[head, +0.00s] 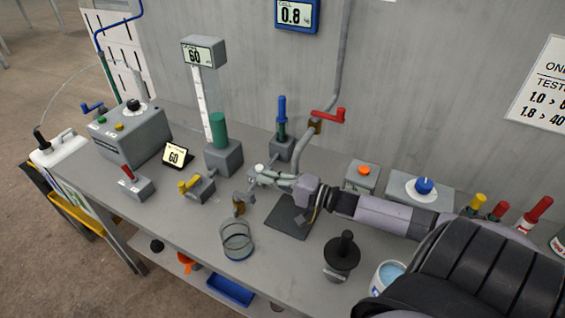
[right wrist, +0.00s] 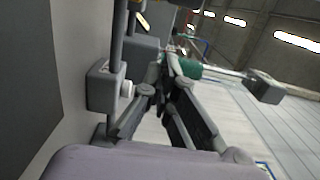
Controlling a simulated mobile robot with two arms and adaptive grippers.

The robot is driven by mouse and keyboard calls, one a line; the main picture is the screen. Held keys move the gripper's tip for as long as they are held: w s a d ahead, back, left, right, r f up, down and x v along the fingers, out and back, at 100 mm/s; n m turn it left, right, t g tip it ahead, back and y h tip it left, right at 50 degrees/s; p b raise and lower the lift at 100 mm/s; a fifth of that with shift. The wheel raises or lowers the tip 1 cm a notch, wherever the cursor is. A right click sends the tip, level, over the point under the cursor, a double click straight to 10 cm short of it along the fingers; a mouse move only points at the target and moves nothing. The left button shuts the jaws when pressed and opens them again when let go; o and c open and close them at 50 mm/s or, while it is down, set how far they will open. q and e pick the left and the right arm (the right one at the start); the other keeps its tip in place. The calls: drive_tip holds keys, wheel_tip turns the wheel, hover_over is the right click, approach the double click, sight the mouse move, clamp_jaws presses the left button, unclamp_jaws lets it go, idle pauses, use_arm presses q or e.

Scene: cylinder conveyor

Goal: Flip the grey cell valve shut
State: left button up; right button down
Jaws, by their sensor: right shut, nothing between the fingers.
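A small valve with a brass-coloured body (head: 239,208) and a grey lever (head: 252,197) stands near the table's front edge, behind a clear glass beaker (head: 236,241). I take it to be the grey cell valve; its lever position is hard to tell. My right gripper (head: 257,175) reaches in from the right, shut and empty, above and just behind this valve. I cannot tell whether it touches the lever. In the right wrist view the gripper's fingers (right wrist: 165,97) are together, beside a grey block (right wrist: 105,88) with a white knob (right wrist: 127,88). My left gripper is not in view.
A yellow-handled valve (head: 190,184) and a stand with a green cylinder (head: 218,130) are to the left. A red-handled valve (head: 327,115) is on the pipe behind.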

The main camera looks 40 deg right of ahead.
drive_tip(key=shift+s+a+r+p, duration=0.1)
drive_tip(key=shift+s+a+p, duration=0.3)
drive_tip(key=shift+a, duration=0.3)
drive_tip(key=shift+s+a+p, duration=0.25)
drive_tip(key=shift+a+p, duration=0.25)
drive_tip(key=shift+a, duration=0.15)
drive_tip(key=shift+s+a, duration=0.3)
drive_tip(key=shift+s, duration=0.05)
